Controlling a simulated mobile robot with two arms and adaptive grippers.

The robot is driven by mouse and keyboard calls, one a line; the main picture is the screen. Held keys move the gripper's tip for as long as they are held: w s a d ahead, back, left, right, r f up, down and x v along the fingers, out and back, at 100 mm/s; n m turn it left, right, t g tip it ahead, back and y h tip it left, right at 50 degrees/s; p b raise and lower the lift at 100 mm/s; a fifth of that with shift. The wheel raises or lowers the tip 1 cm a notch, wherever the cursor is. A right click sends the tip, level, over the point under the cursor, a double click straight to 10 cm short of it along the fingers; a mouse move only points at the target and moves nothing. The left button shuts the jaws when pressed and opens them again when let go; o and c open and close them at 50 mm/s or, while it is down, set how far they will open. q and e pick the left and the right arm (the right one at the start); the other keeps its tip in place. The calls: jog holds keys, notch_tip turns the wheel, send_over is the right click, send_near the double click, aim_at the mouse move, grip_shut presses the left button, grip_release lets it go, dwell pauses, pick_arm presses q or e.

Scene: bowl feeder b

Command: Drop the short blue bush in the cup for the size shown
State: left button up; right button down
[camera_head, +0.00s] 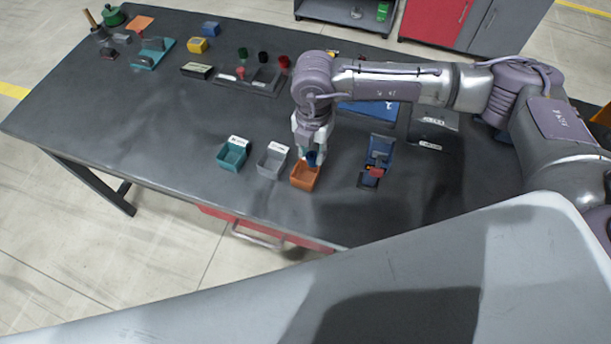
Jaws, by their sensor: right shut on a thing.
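My right gripper (312,154) points down, shut on a small blue bush (312,159). It holds the bush over the back part of the orange cup (304,177); I cannot tell how far above or inside the rim it is. The grey cup (270,163) and the teal cup (231,157) stand to the left in the same row. Both have white labels at the back, too small to read. Any label on the orange cup is hidden behind the gripper. My left gripper is out of view.
A blue device with red parts (377,160) stands right of the orange cup. A dark rack (250,82) with several coloured pieces lies farther back, near a yellow block (197,45). The dark table (130,125) is bare left of the cups.

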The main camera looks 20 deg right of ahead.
jog(key=shift+f, duration=0.4)
jog(key=c, duration=0.7)
grip_release()
jog(key=shift+c, duration=0.2)
notch_tip(320, 180, up, 12)
